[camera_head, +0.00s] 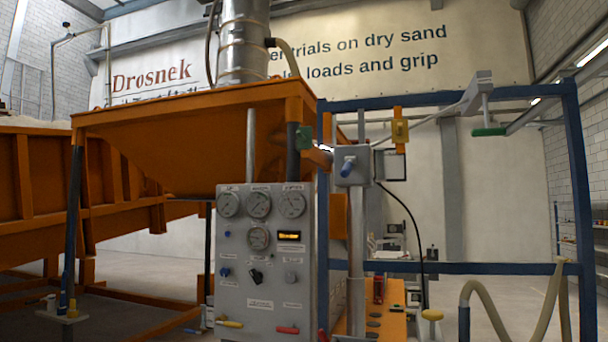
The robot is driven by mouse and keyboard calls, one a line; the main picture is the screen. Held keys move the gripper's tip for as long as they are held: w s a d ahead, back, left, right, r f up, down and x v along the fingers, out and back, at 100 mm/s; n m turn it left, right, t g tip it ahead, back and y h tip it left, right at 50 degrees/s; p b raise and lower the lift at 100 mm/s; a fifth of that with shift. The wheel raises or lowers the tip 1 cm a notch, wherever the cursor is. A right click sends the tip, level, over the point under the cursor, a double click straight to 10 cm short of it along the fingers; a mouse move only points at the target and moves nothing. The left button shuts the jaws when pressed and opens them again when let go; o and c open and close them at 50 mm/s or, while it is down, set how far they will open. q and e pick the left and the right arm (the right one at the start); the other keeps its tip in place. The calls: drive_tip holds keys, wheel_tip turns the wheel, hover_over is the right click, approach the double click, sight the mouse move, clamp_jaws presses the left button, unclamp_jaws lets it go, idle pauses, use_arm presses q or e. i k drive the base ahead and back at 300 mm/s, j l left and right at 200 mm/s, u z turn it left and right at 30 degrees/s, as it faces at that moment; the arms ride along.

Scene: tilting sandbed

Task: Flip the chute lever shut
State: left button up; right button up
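An orange hopper (190,135) stands on dark legs at centre left. A small green part (304,138) is beside the hopper's right corner. A green-ended T-shaped bar (488,132) hangs from a grey arm at upper right. The panel's lower edge has a yellow handle (229,323) and a red handle (288,330). I cannot tell which of these is the chute lever, as labels are too small to read. Neither of my grippers shows.
A grey panel (265,270) with several gauges stands below the hopper. A blue frame (450,268) spans the right side, with pale hoses (488,295) in front. A black cable (415,225) hangs behind. An orange sandbed (40,180) is at left. Floor shows beyond the frame.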

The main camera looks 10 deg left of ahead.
sight(348, 167)
drive_tip(key=i+l+u, duration=0.4)
drive_tip(key=i, duration=0.15)
drive_tip(key=i+l+u, duration=0.35)
drive_tip(key=i, duration=0.15)
